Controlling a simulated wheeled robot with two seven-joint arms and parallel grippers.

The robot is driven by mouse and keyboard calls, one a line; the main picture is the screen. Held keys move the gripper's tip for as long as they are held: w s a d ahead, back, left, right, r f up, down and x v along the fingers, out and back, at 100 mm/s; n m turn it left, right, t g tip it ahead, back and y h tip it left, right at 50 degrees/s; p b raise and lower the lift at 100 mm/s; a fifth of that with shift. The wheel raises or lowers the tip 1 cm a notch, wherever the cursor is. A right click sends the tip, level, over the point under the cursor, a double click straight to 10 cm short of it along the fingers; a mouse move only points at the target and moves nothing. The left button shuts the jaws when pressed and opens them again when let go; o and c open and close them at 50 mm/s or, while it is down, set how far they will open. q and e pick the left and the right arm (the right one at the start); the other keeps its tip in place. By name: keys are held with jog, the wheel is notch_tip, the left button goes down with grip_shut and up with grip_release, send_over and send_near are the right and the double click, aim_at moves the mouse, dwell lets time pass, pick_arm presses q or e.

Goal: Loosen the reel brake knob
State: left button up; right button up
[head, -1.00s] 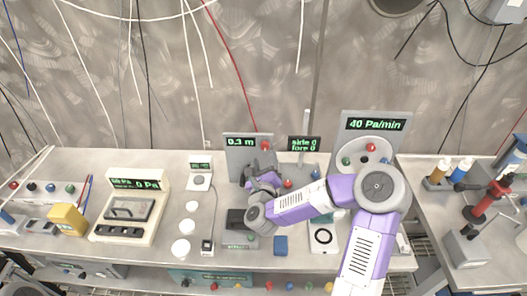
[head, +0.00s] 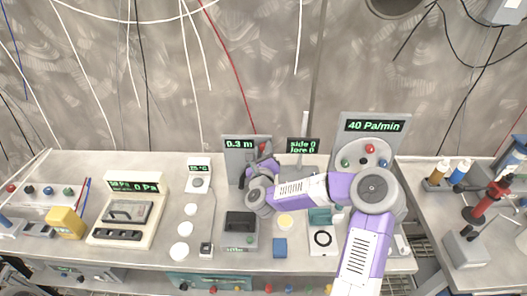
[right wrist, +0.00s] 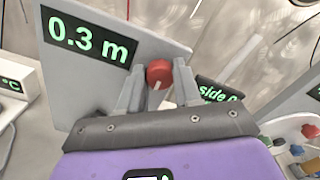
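The reel panel with the "0.3 m" readout (head: 239,144) stands upright at the back of the bench. A red knob with a pale pointer mark (right wrist: 159,73) sits at this panel's right side in the right wrist view. I take it for the brake knob; no label is readable. My right gripper (right wrist: 160,80) points at it, with one grey finger on each side. The fingers look apart, with narrow gaps to the knob; contact cannot be told. In the head view my right gripper (head: 264,163) is just below the panel's right edge, partly hidden by its wrist. My left gripper is out of view.
A "side 0" display (head: 303,145) stands right of the reel panel. Further right is the "40 Pa/min" panel (head: 374,126) with coloured knobs. A dark-topped box (head: 240,222) and a blue block (head: 280,247) lie in front. White discs (head: 181,250) lie to the left.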

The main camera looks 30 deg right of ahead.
jog(key=c, duration=0.3)
jog(key=shift+c, duration=0.2)
